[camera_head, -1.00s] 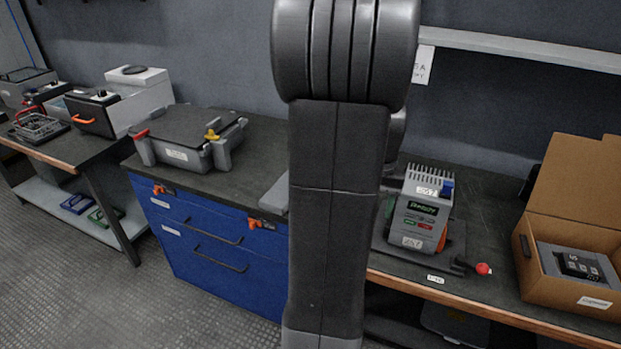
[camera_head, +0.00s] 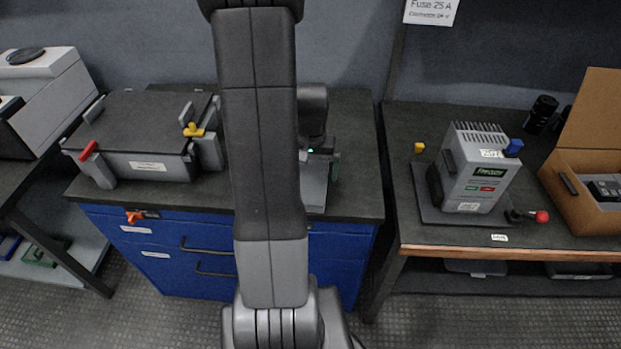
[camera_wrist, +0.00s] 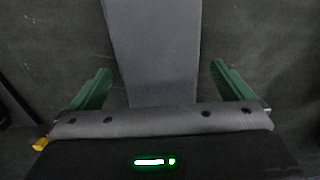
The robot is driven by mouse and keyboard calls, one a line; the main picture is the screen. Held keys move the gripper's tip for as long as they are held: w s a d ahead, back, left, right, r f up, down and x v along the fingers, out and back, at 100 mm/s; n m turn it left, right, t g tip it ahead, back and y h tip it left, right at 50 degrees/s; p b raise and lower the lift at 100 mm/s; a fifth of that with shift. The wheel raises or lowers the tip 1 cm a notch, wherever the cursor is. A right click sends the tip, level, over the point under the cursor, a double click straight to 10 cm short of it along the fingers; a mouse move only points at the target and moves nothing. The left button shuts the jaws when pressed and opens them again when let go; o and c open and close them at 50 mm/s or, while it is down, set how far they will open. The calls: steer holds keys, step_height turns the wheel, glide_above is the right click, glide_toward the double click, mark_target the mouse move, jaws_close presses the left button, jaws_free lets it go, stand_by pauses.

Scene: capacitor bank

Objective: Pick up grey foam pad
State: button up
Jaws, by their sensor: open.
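The grey foam pad (camera_wrist: 153,45) is a long flat light-grey strip on a dark surface in the wrist view. It runs from the top edge down to my gripper's palm. My gripper (camera_wrist: 160,72) is open, with one green finger on each side of the pad and a gap on both sides. In the head view a grey piece that looks like the pad (camera_head: 315,188) lies on the dark top of the blue cabinet. My arm hides part of it.
A grey case (camera_head: 148,160) with red and yellow latches stands left on the blue cabinet (camera_head: 200,240). On the right bench are a grey device (camera_head: 475,165) with a red knob beside it and an open cardboard box (camera_head: 578,208). A gap separates cabinet and bench.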

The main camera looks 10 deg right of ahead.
steer(key=shift+s+f, duration=0.1)
steer(key=shift+f, duration=0.7)
steer(key=shift+c, duration=0.4)
steer(key=c, duration=0.9)
steer(key=shift+r, duration=0.15)
